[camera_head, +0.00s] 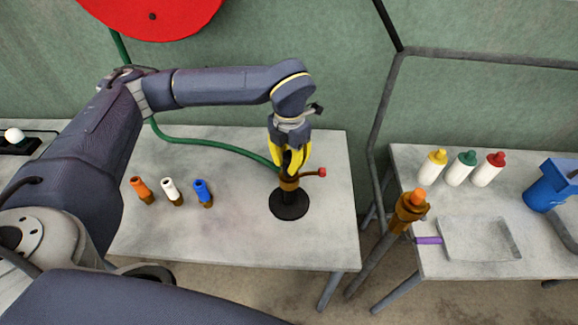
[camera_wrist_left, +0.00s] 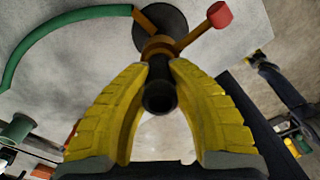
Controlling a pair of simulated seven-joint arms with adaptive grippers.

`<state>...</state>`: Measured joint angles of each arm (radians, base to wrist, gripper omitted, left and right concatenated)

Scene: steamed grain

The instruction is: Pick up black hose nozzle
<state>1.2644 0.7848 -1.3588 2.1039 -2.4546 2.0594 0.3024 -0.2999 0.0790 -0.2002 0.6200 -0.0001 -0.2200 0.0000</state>
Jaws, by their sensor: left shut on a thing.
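The black hose nozzle (camera_wrist_left: 159,98) stands upright on a brass valve fitting (camera_wrist_left: 157,47) with a red knob (camera_wrist_left: 219,14). The fitting is on a round black base (camera_head: 290,204) on the left table. A green hose (camera_head: 215,143) runs into the fitting from the left. My left gripper (camera_head: 291,160) points down over the fitting, its yellow fingers shut on the black nozzle; in the left wrist view the fingers (camera_wrist_left: 160,85) are on either side of it. The fingers hide most of the nozzle in the head view. My right gripper is not in view.
Orange (camera_head: 141,190), white (camera_head: 171,191) and blue (camera_head: 203,192) nozzles stand in a row on the left table. A second brass fitting with an orange tip (camera_head: 410,207) stands between the tables. The right table holds three bottles (camera_head: 460,168), a tray (camera_head: 478,221) and a blue container (camera_head: 552,187).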

